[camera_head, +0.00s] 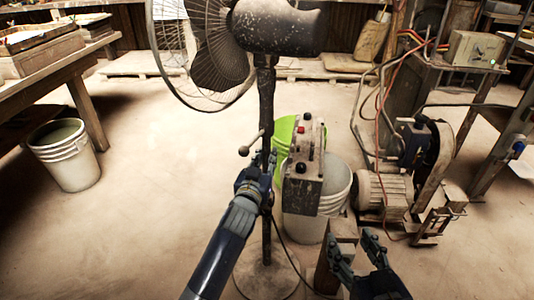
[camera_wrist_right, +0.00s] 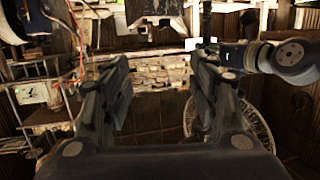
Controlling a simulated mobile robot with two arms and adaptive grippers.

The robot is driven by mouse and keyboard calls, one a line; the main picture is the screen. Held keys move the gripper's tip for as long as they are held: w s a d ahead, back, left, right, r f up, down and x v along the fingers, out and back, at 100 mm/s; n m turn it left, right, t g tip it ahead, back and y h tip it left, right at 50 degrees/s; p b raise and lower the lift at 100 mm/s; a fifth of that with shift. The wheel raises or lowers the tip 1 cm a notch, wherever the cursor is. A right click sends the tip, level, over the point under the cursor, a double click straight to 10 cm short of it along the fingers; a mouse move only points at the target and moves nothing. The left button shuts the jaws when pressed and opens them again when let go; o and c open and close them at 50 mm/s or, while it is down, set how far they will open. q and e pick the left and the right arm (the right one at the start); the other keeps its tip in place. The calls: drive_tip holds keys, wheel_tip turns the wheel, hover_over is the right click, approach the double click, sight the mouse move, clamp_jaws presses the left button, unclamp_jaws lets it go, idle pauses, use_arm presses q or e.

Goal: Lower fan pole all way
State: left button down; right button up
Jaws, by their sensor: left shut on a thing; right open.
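The pedestal fan (camera_head: 278,26) stands upright in the middle of the head view, with a dusty motor housing and a wire cage. Its fan pole (camera_head: 266,98) runs down to a round base (camera_head: 250,284) on the floor. A small knobbed lever (camera_head: 250,144) sticks out left from the pole. My left gripper (camera_head: 262,170) is shut on the pole just below this lever; its fingers and arm hide part of the pole. My right gripper (camera_head: 355,242) is open and empty, to the lower right of the pole; its spread fingers also show in the right wrist view (camera_wrist_right: 162,85).
A control box (camera_head: 304,165) with buttons stands right of the pole, before a white bucket (camera_head: 336,188) and a green item (camera_head: 283,132). A motor (camera_head: 385,195) with hoses is further right. Another bucket (camera_head: 66,158) and a table (camera_head: 62,66) are left. Floor between is clear.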

sight(266, 172)
use_arm(q)
wheel_tip(266, 172, down, 4)
drive_tip(key=shift+f+b, duration=0.15)
drive_tip(key=shift+b, duration=0.7)
drive_tip(key=shift+f, duration=0.1)
use_arm(e)
wheel_tip(266, 172, up, 11)
drive_tip(key=a+t+y, duration=0.1)
drive_tip(key=t, duration=0.5)
drive_tip(key=shift+a+f+y, duration=0.2)
drive_tip(key=shift+y, duration=0.2)
drive_tip(key=shift+s, duration=0.1)
use_arm(q)
drive_tip(key=c, duration=1.5)
unclamp_jaws()
drive_tip(key=shift+o, duration=0.3)
drive_tip(key=shift+r, duration=0.2)
drive_tip(key=s+a, duration=0.2)
drive_tip(key=s, duration=0.9)
drive_tip(key=shift+s+a, duration=0.15)
drive_tip(key=shift+s, duration=0.25)
